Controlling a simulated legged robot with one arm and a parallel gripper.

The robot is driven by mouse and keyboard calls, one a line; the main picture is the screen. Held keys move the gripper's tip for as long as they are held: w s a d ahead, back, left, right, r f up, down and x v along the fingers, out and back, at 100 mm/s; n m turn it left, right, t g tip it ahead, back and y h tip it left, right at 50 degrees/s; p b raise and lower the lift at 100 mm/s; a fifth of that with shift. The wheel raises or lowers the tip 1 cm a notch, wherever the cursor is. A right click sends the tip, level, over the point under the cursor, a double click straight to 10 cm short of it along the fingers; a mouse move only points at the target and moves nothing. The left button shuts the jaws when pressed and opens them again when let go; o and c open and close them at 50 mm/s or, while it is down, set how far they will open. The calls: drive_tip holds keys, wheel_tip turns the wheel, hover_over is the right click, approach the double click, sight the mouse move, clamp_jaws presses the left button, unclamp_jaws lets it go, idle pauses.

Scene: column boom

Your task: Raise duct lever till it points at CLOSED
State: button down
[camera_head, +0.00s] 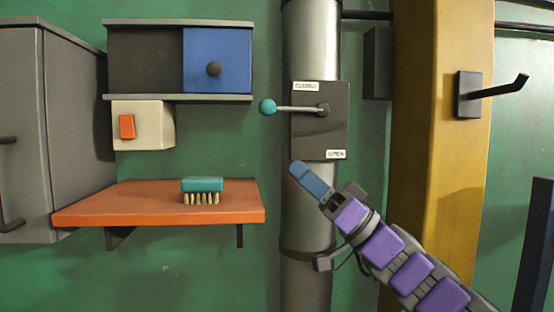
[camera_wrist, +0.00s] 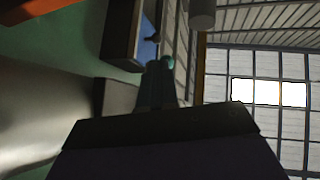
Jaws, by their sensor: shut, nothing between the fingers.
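The duct lever (camera_head: 295,108) is a thin grey rod with a teal ball knob (camera_head: 267,107) at its left end. It lies nearly level, pointing left from its pivot on a dark plate (camera_head: 335,125) on the grey duct. The CLOSED label (camera_head: 306,86) is at the plate's top and the OPEN label (camera_head: 336,154) at its lower right. My gripper (camera_head: 297,168) has blue fingers, shut and empty, just below the plate and below the knob, apart from the lever. In the wrist view the knob (camera_wrist: 168,61) shows just beyond the fingertips (camera_wrist: 158,75).
An orange shelf (camera_head: 90,210) with a teal brush (camera_head: 202,186) stands left of the duct (camera_head: 305,215). Above it are a switch box (camera_head: 155,125) and a cabinet with a blue door (camera_head: 225,60). A yellow post (camera_head: 430,140) with a dark hook (camera_head: 500,88) stands right.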

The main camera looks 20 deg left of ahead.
drive_tip(key=s+v, duration=0.1)
drive_tip(key=v, duration=0.4)
drive_tip(key=s+a+f+n+g+h, duration=0.1)
drive_tip(key=s+f+g+h, duration=0.15)
drive_tip(key=s, duration=0.45)
drive_tip(key=s+a+f+g+h, duration=0.1)
drive_tip(key=s+a+f+h, duration=0.1)
drive_tip(key=s+h, duration=0.35)
drive_tip(key=s+f+m+t+h, duration=0.2)
drive_tip(key=s+f+h, duration=0.1)
drive_tip(key=s+f, duration=0.55)
drive_tip(key=s+d+f+m+t+h, duration=0.1)
drive_tip(key=d+f+m+h, duration=0.25)
drive_tip(key=f, duration=0.45)
drive_tip(key=s+d+f+m+t+h, duration=0.1)
drive_tip(key=d+f+m+t+h, duration=0.15)
drive_tip(key=d+f, duration=0.4)
drive_tip(key=s+d+f+m+h, duration=0.3)
drive_tip(key=d+f+m+h, duration=0.1)
drive_tip(key=d+f, duration=0.4)
drive_tip(key=s+d+f+m+h, duration=0.4)
drive_tip(key=d+f, duration=0.4)
drive_tip(key=d, duration=0.5)
drive_tip(key=shift+m+h, duration=0.4)
drive_tip(key=shift+m, duration=0.4)
